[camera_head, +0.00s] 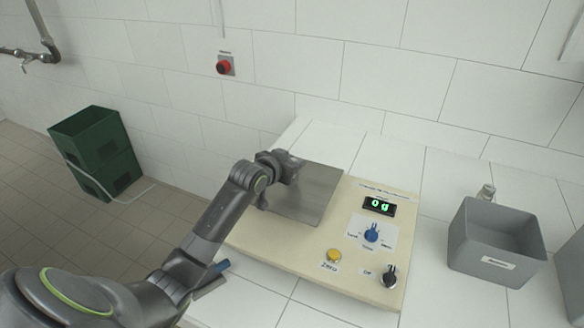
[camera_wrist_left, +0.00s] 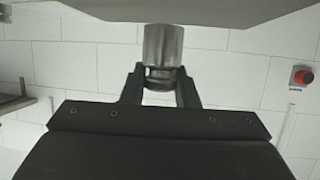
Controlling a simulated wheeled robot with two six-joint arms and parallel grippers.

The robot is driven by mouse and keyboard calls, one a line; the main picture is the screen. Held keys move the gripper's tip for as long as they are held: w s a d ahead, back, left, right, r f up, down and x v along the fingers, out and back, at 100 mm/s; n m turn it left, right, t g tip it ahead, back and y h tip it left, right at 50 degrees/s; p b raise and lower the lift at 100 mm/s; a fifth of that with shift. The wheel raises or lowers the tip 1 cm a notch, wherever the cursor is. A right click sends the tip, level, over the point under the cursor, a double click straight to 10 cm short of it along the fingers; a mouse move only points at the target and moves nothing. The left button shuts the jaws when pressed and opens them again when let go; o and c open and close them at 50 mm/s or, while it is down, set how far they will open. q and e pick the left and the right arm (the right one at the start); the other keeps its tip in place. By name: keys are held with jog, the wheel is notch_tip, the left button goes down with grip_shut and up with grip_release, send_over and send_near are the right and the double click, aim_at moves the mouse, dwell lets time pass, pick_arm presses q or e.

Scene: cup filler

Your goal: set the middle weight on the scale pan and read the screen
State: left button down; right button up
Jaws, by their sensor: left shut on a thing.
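The scale pan (camera_head: 315,195) is a bare grey metal plate on the cream scale housing (camera_head: 290,245). The screen (camera_head: 379,206) reads "0 g" in green. My left gripper (camera_head: 281,174) is over the far left part of the pan. In the left wrist view my left gripper (camera_wrist_left: 160,88) is shut on the neck of a grey metal weight (camera_wrist_left: 163,45). The weight's body points towards the scale's pale edge at the top of that view. I cannot tell whether it touches the pan. In the head view my arm hides the weight. My right gripper is not in view.
The housing carries a yellow button (camera_head: 334,256), a blue knob (camera_head: 371,234) and a black knob (camera_head: 389,276). A grey bin (camera_head: 490,250) stands at the right, with a small metal piece (camera_head: 486,192) behind it.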

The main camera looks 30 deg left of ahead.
pick_arm(q)
notch_tip(320, 180, down, 2)
jog(key=shift+f, duration=0.3)
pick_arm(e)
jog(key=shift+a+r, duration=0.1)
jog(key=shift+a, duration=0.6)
pick_arm(q)
jog(key=c, duration=1.1)
grip_release()
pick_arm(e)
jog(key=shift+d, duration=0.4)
pick_arm(q)
jog(key=shift+r, duration=0.2)
jog(key=shift+s, duration=0.25)
jog(key=b+v, duration=0.1)
jog(key=v, duration=1)
jog(key=shift+s+r, duration=0.15)
jog(key=shift+s, duration=0.05)
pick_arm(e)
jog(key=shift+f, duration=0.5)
